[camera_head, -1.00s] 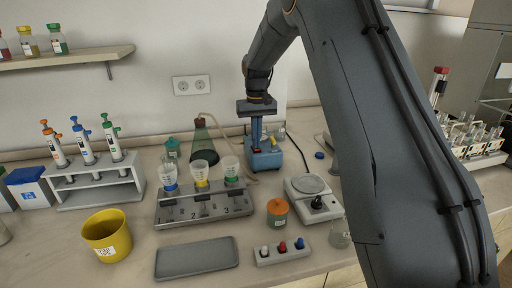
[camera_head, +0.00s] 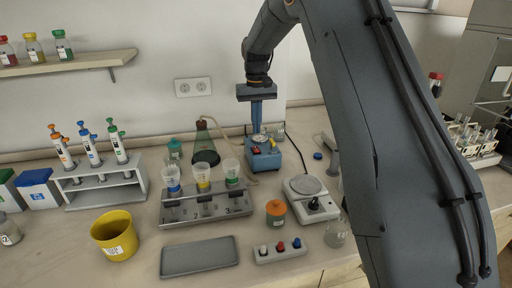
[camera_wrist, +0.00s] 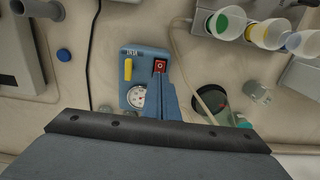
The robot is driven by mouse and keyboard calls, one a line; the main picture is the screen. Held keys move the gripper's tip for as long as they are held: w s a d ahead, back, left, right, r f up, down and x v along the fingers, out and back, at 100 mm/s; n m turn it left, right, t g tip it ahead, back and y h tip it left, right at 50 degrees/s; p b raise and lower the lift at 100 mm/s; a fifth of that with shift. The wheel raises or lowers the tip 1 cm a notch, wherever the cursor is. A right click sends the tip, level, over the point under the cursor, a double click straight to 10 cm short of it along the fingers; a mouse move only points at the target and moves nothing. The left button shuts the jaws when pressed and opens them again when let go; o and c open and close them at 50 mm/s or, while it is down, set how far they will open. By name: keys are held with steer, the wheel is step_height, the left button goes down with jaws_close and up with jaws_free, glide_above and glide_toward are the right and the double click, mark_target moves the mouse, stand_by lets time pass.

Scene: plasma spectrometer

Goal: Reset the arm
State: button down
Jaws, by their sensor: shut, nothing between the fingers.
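My gripper (camera_head: 256,131) is shut and empty, pointing down above the blue pump box (camera_head: 265,156) at the back of the bench. In the wrist view my gripper's blue fingers (camera_wrist: 168,101) overlap the lower right of the blue box (camera_wrist: 130,65). The box has a red switch (camera_wrist: 160,66), a yellow lever (camera_wrist: 128,69) and a round white gauge (camera_wrist: 137,97). My dark arm covers much of the right side of the head view.
A rack with three colour-banded cups (camera_head: 207,208) and a flask (camera_head: 205,150) stand left of the box. A grey tray (camera_head: 199,258) and yellow bin (camera_head: 115,236) lie nearer.

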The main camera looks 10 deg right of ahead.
steer(key=shift+t, duration=0.7)
steer(key=s+f+b, duration=0.1)
steer(key=s+f, duration=0.2)
steer(key=s, duration=0.8)
steer(key=s+f, duration=0.3)
steer(key=s, duration=0.9)
steer(key=s+f+b, duration=0.1)
steer(key=s+f, duration=0.2)
steer(key=s, duration=0.9)
steer(key=shift+a+b, duration=0.1)
steer(key=shift+b, duration=0.2)
